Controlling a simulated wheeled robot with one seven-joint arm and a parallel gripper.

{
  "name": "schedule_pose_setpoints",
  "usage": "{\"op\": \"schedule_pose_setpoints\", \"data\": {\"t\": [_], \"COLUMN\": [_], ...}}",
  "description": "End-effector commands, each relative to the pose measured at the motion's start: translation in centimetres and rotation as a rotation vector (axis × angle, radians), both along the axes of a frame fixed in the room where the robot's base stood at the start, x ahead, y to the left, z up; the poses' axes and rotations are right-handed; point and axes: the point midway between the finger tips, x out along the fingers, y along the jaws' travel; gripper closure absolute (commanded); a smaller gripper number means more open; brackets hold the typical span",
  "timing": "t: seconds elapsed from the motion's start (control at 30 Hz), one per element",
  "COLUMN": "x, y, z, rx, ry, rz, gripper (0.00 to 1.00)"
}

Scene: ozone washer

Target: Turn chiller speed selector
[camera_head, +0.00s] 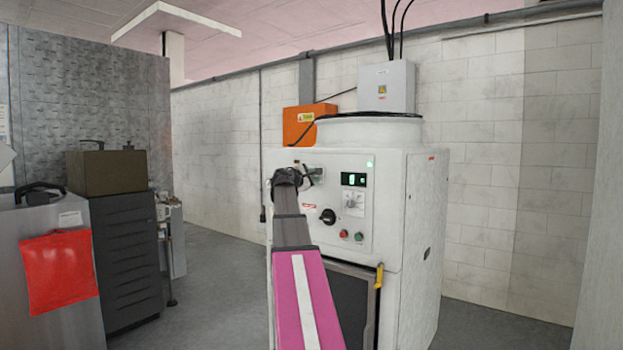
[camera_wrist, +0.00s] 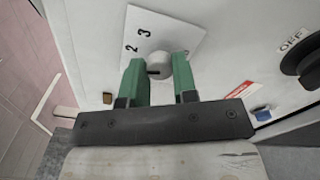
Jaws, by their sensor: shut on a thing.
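The chiller speed selector shows in the wrist view as a small round grey-white knob (camera_wrist: 158,62) with a dark slot, on a white plate (camera_wrist: 160,28) marked 2 and 3. My gripper (camera_wrist: 159,75) has its green fingers on either side of the knob and is shut on it. Part of the knob lies hidden behind the fingers. In the head view my gripper (camera_head: 312,176) is at the upper left of the white machine's front (camera_head: 385,250), and my wrist hides most of the selector there.
A black OFF rotary switch (camera_wrist: 302,62) and a blue part (camera_wrist: 263,112) sit right of the selector in the wrist view. In the head view the control panel has a lit display (camera_head: 353,179), a black switch (camera_head: 327,216) and red and green buttons. Dark drawers (camera_head: 128,260) stand left.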

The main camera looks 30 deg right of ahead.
Motion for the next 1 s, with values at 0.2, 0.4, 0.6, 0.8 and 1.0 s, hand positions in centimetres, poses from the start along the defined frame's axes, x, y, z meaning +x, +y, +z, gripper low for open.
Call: {"op": "schedule_pose_setpoints", "data": {"t": [0.2, 0.4, 0.6, 0.8, 1.0], "x": [-0.06, -0.06, -0.07, -0.07, -0.08], "y": [0.04, 0.04, 0.05, 0.06, 0.05], "z": [-0.06, -0.05, -0.04, -0.04, -0.04], "rx": [0.08, 0.153, 0.225, 0.291, 0.344], "ry": [-0.189, -0.364, -0.538, -0.699, -0.825], "rz": [-0.001, -0.001, -0.001, -0.001, -0.001], "gripper": [0.97, 0.97, 0.97, 0.97, 0.97]}}
